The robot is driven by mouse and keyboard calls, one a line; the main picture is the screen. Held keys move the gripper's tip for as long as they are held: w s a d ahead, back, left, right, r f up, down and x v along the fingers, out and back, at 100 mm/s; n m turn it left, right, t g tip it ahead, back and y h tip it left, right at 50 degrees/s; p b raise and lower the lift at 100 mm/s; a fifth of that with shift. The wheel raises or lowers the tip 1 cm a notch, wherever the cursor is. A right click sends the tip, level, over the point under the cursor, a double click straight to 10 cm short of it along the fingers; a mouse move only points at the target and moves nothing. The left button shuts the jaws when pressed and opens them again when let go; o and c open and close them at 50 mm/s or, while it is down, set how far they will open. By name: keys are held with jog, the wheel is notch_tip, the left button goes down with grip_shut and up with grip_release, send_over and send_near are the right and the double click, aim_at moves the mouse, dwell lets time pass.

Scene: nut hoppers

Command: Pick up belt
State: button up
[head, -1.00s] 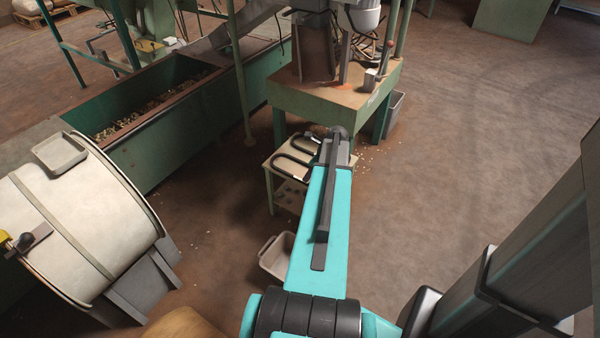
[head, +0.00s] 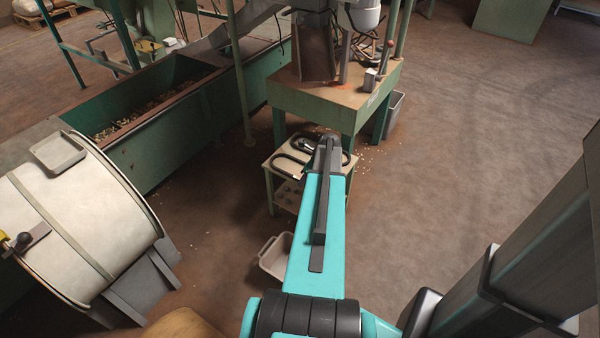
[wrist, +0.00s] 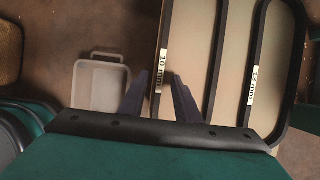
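A black belt loop with a white "10 mm" label (wrist: 213,65) lies on a small pale table (wrist: 186,50) in the wrist view. A second black belt with a "13 mm" label (wrist: 251,85) lies to its right. Parts of the belts also show in the head view (head: 284,164), beside my arm; which is which cannot be told there. My gripper (wrist: 159,75) is open and empty, with its dark fingers appearing on either side of the 10 mm belt's left, labelled strand. Its height above the belt is unclear. In the head view my arm hides the gripper.
A grey bin (head: 273,256) stands on the floor in front of the small table and shows left of my gripper in the wrist view (wrist: 101,84). A green machine bench (head: 330,98) rises behind the table. A white drum (head: 75,215) stands left. Floor right is open.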

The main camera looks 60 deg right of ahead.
grip_shut()
jog(key=shift+r, duration=0.15)
jog(key=shift+r, duration=0.55)
notch_tip(320, 180, up, 2)
jog(key=shift+r+p, duration=0.1)
jog(key=shift+p, duration=0.25)
jog(key=s+d, duration=0.3)
jog(key=s, duration=0.4)
jog(key=s+d+r+p, duration=0.1)
jog(key=s+d, duration=0.2)
jog(key=s, duration=0.4)
jog(key=shift+s+r, duration=0.2)
jog(key=shift+s, duration=0.2)
jog(key=shift+s, duration=0.1)
